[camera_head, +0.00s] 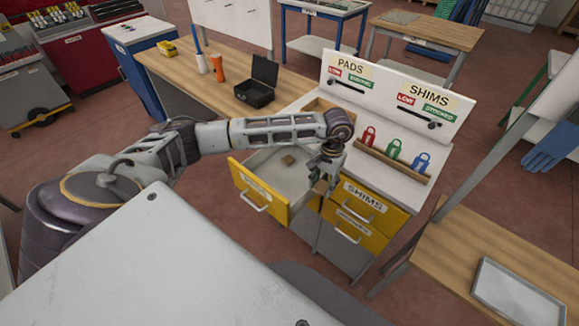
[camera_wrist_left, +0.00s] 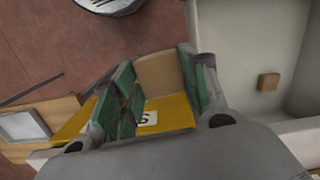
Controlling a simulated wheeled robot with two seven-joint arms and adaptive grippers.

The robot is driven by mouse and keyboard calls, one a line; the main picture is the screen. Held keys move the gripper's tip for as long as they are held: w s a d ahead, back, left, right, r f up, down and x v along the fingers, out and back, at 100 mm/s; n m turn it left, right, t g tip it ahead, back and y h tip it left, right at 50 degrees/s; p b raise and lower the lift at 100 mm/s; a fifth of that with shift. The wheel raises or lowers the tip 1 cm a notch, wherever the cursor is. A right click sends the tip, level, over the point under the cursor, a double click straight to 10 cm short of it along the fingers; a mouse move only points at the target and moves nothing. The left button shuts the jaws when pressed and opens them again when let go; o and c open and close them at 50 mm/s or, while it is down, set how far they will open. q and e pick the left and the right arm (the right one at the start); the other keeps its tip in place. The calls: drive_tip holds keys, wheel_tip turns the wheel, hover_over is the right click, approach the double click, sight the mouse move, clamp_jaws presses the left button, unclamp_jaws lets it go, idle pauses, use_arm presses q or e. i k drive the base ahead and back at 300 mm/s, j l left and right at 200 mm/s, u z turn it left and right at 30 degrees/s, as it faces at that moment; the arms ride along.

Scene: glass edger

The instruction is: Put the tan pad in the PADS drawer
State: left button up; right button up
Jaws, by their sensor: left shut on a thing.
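My left gripper (camera_head: 322,180) is shut on a tan pad (camera_wrist_left: 160,74). In the left wrist view the pad shows between the green fingers (camera_wrist_left: 160,88). The gripper hangs beside the right side of an open yellow-fronted drawer (camera_head: 258,196), near the front of the SHIMS drawer (camera_head: 364,197). The open drawer's label is too small to read; it is the left one of the cabinet, and it is pulled well out. A small tan block (camera_head: 288,160) lies inside it, and this block also shows in the left wrist view (camera_wrist_left: 268,82). My right gripper is not in view.
A white board (camera_head: 390,92) marked PADS and SHIMS stands behind the cabinet top. Red, green and blue padlocks (camera_head: 393,148) stand along a wooden strip. A bench with a black case (camera_head: 257,85) is at the back left. A tray (camera_head: 518,292) lies on the right table.

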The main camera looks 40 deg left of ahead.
sight(267, 180)
drive_tip(key=j+u, duration=0.15)
drive_tip(key=u, duration=0.2)
drive_tip(key=j+u, duration=0.1)
drive_tip(key=u, duration=0.3)
drive_tip(key=i+j+u, duration=0.1)
drive_tip(key=u, duration=0.25)
